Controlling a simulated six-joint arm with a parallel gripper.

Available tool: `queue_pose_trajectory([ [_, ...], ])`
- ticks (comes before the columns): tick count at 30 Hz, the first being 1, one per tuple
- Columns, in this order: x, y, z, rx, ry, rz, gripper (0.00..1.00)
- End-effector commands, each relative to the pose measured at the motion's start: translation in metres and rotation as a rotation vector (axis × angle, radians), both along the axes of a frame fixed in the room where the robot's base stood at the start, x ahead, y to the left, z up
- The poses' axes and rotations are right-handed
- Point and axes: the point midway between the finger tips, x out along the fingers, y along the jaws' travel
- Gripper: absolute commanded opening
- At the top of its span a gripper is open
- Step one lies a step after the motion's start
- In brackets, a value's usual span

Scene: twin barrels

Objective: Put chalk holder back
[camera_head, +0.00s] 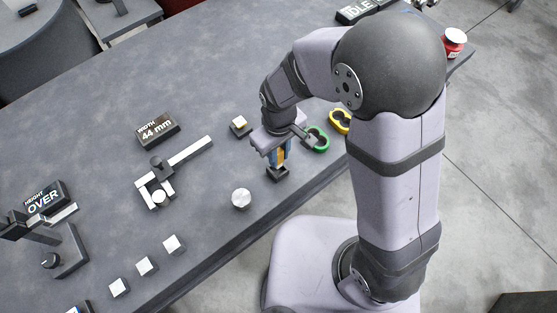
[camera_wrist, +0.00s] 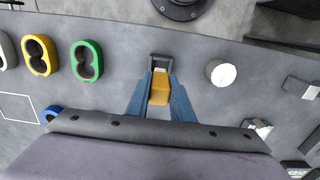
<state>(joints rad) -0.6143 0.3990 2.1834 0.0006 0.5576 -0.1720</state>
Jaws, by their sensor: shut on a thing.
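My gripper (camera_head: 278,158) points down near the table's front edge, its blue fingers shut on a yellow-orange block, which I take to be the chalk holder (camera_head: 275,157). In the wrist view the chalk holder (camera_wrist: 160,88) sits between the two blue fingers (camera_wrist: 160,84). A small black stand (camera_head: 277,174) is directly under the fingers, and its grey and dark frame (camera_wrist: 161,62) shows just beyond the block in the wrist view. I cannot tell whether the block's lower end is inside the stand. The fingers hide part of the block.
A white-topped cylinder (camera_head: 241,198) stands left of the gripper. Green (camera_head: 318,138) and yellow (camera_head: 340,121) double rings lie to its right. White cubes (camera_head: 146,266) line the front left.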

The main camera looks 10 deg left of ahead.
Motion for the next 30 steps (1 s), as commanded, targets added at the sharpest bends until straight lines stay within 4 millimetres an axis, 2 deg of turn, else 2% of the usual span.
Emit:
queue_pose_trajectory([
  [7, 0.000, 0.000, -0.007, -0.001, 0.001, 0.000, 0.00],
  [15, -0.001, 0.000, -0.037, -0.001, 0.003, 0.000, 0.00],
  [18, 0.000, 0.000, -0.043, -0.001, 0.001, 0.000, 0.00],
  [30, 0.000, 0.000, -0.047, 0.000, 0.000, 0.000, 0.00],
])
